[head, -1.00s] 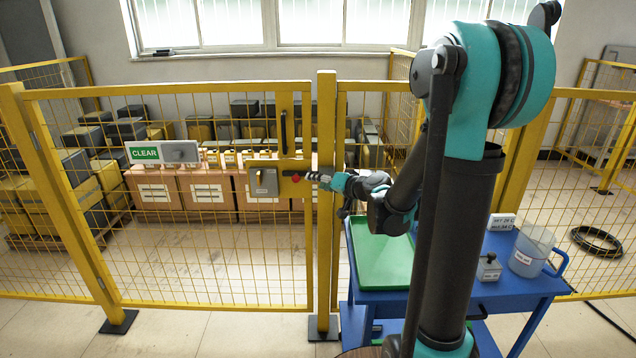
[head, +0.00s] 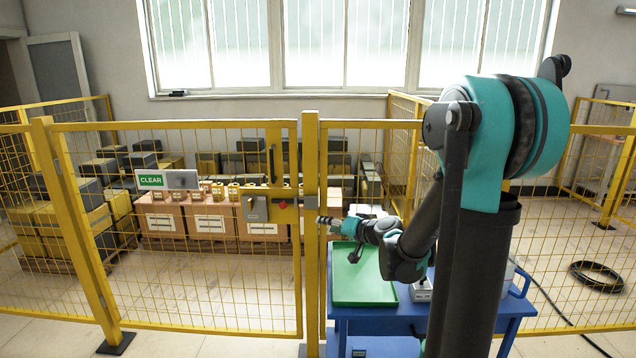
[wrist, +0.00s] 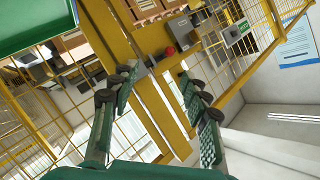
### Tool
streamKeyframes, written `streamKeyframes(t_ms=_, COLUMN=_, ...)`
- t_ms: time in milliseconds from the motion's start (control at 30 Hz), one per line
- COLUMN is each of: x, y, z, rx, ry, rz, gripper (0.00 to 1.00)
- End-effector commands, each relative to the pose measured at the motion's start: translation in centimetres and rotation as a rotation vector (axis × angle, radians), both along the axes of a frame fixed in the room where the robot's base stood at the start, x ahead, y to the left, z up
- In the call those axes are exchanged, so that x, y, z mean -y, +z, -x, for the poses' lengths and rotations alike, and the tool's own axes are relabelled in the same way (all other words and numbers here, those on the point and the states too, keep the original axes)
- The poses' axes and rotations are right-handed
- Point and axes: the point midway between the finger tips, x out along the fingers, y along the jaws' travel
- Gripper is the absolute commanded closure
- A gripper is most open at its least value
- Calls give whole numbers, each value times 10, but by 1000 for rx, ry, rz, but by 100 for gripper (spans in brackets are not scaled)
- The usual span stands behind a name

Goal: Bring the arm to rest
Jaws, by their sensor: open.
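My gripper (head: 325,221) is at the end of my arm, near the yellow gate post (head: 311,180) in the head view. In the wrist view my gripper (wrist: 155,88) is open, with its two dark green fingers spread and nothing between them. Beyond the fingers are the yellow post and gate frame, with a grey latch box (wrist: 178,28) and a red knob (wrist: 170,51). The latch box (head: 254,208) also shows in the head view, left of my gripper. The gate stands closed against the post.
A blue cart (head: 372,318) with a green tray (head: 362,285) stands below my forearm. Boxes (head: 208,223) stand behind the mesh. A black cable coil (head: 597,274) lies at the right.

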Motion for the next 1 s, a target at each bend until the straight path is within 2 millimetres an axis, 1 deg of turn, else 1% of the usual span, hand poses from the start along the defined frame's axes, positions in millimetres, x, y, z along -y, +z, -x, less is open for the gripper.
streamKeyframes(t_ms=267, x=3, y=-14, z=30, rx=-51, ry=29, rz=83, gripper=54)
streamKeyframes(t_ms=367, x=6, y=-23, z=45, rx=-79, ry=38, rz=126, gripper=54)
streamKeyframes(t_ms=567, x=19, y=-48, z=89, rx=-163, ry=58, rz=246, gripper=54)
streamKeyframes(t_ms=667, x=32, y=-66, z=120, rx=-225, ry=63, rz=332, gripper=54)
streamKeyframes(t_ms=767, x=54, y=-90, z=162, rx=-313, ry=55, rz=445, gripper=54)
streamKeyframes(t_ms=800, x=65, y=-100, z=181, rx=-353, ry=47, rz=496, gripper=54)
streamKeyframes(t_ms=900, x=95, y=-123, z=224, rx=-448, ry=17, rz=614, gripper=54)
streamKeyframes(t_ms=1000, x=121, y=-139, z=257, rx=-523, ry=-19, rz=708, gripper=54)
